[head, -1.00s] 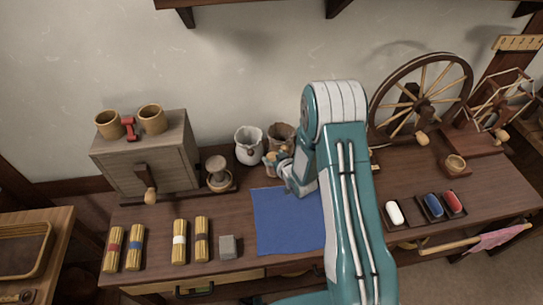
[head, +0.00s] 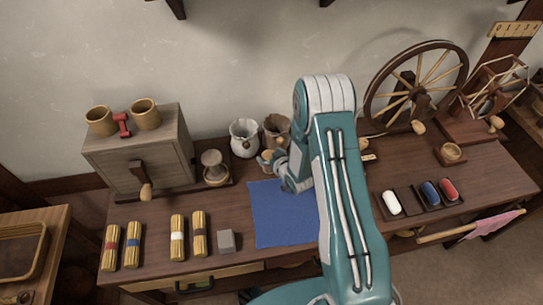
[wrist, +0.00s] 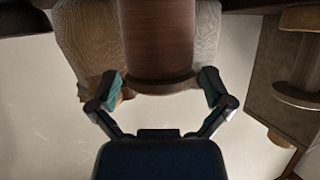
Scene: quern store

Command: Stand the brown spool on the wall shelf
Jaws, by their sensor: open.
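The brown spool (wrist: 157,40) shows large in the wrist view, which looks upside down, as a brown cylinder with a paler end disc. In the head view only a small part of it (head: 267,157) shows beside my gripper (head: 285,168), at the back edge of the blue cloth. In the wrist view my gripper (wrist: 162,89) is open, with one finger on each side of the spool's pale end. I cannot tell whether the fingers touch it. Of the wall shelf only dark brackets (head: 177,8) show at the top; its board is out of view.
A white sack (head: 244,138) and a brown sack (head: 277,130) stand close behind the spool. A spinning wheel (head: 417,88) stands right. The blue cloth (head: 282,215) is bare in front.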

